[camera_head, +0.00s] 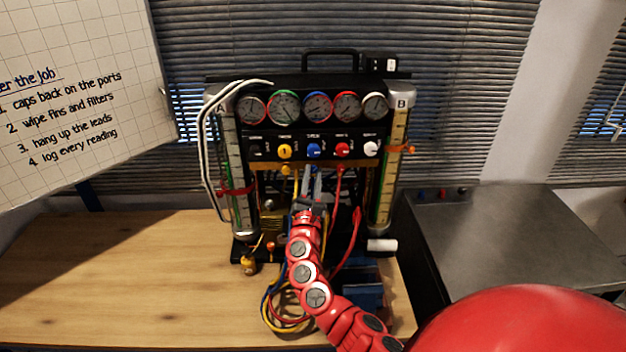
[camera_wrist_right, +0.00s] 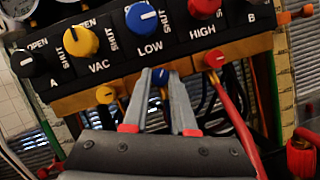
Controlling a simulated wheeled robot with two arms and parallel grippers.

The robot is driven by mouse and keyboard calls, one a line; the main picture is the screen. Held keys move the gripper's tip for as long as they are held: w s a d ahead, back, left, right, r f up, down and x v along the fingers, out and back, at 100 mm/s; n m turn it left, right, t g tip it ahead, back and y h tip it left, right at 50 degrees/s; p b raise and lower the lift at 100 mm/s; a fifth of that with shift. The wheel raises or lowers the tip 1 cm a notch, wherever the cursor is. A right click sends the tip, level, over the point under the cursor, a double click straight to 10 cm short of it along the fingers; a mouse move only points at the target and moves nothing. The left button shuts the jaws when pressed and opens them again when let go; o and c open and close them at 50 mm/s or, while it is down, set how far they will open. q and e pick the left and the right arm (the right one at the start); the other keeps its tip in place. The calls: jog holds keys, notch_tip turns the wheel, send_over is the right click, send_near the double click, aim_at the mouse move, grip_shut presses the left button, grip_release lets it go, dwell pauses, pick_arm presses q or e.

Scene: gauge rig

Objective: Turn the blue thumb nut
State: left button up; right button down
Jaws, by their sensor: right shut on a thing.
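The blue thumb nut (camera_wrist_right: 160,75) sits below the blue LOW knob (camera_wrist_right: 141,18), on the brass strip under the gauge rig's valve panel. My right gripper (camera_wrist_right: 161,84) reaches up from below, with one grey finger on each side of the nut, shut on it. The fingers hide part of the nut. In the head view my right gripper (camera_head: 313,182) is in front of the middle of the rig, under the blue knob (camera_head: 314,150). My left gripper is not in view.
A yellow thumb nut (camera_wrist_right: 105,94) and a red one (camera_wrist_right: 214,58) with a red hose (camera_wrist_right: 232,108) flank the blue one. Coiled hoses (camera_head: 272,305) lie at the rig's foot. The wooden bench (camera_head: 120,275) is clear on the left.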

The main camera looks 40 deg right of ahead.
jog(key=m+g+b, duration=0.1)
jog(key=m, duration=0.2)
jog(key=m+g+h+b, duration=0.1)
jog(key=m+g+b, duration=0.1)
jog(key=m, duration=0.2)
jog(key=shift+w+a, duration=0.1)
jog(key=shift+a, duration=0.1)
jog(key=shift+r+m+g+b, duration=0.1)
jog(key=shift+m+g+b, duration=0.45)
jog(key=shift+m, duration=0.85)
jog(key=shift+r+m+g+b, duration=0.1)
jog(key=shift+m+g+b, duration=0.45)
jog(key=shift+m, duration=0.85)
jog(key=c, duration=0.7)
grip_release()
jog(key=shift+a, duration=0.1)
